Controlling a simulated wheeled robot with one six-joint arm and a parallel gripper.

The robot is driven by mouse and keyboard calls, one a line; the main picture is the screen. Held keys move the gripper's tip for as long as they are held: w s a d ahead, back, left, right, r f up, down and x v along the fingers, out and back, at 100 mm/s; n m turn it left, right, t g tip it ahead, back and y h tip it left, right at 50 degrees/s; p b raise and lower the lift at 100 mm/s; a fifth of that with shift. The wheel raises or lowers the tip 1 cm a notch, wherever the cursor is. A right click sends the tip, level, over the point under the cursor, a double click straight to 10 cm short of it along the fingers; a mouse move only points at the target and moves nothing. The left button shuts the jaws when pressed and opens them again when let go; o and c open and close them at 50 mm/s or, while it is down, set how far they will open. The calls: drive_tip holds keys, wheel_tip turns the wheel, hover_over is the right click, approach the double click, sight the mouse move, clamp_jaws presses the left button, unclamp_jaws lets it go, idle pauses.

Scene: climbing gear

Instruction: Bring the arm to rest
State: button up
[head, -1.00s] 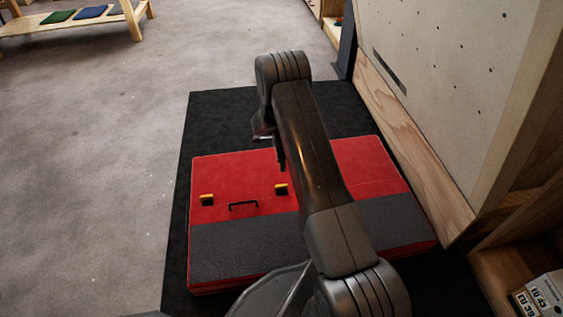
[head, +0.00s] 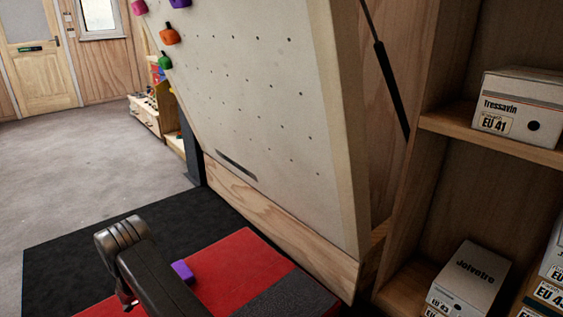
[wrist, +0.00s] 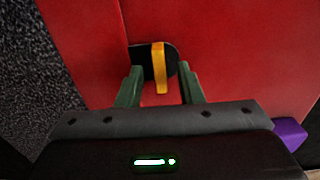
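My arm (head: 150,275) reaches out low over the red pad in the head view, where its fingers cannot be made out. In the wrist view my gripper (wrist: 159,75) has its two green fingers apart, with nothing held between them. The fingers point down at the red pad (wrist: 230,50). A black patch with a yellow strap (wrist: 159,65) lies on the pad just beyond and between the fingertips. I cannot tell whether the fingers touch the pad.
A purple block (head: 182,271) lies on the red pad (head: 235,267) beside my arm; it also shows in the wrist view (wrist: 289,134). A pale climbing wall (head: 270,100) leans over the pad. Shelves with shoe boxes (head: 520,105) stand at right. Grey floor (head: 90,170) is clear at left.

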drive_tip(key=shift+f, duration=0.3)
drive_tip(key=shift+r, duration=0.1)
